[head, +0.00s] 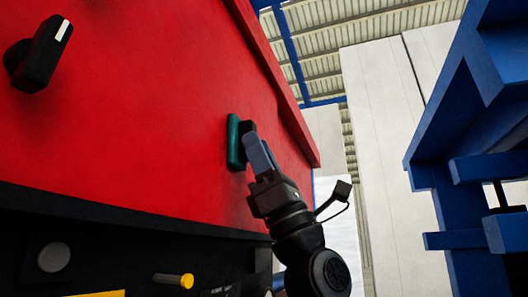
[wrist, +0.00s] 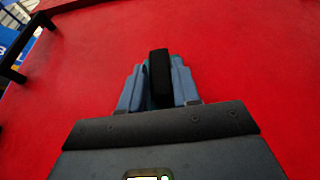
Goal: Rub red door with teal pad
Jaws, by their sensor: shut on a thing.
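The red door (head: 130,110) fills the left of the head view and most of the wrist view (wrist: 240,60). The teal pad (head: 233,142) lies flat along the door near its right edge and appears to touch it. A black handle (wrist: 160,78) on the pad's back sits between my gripper's fingers. My gripper (head: 257,148) is shut on this handle, reaching up from the lower right. In the wrist view only a sliver of teal shows by the fingers; the pad's rubbing face is hidden.
A black knob (head: 38,52) with a white mark sticks out of the door at upper left. Below the door is a dark panel with a grey button (head: 54,257) and a yellow-tipped peg (head: 174,280). A blue frame (head: 440,150) stands at right.

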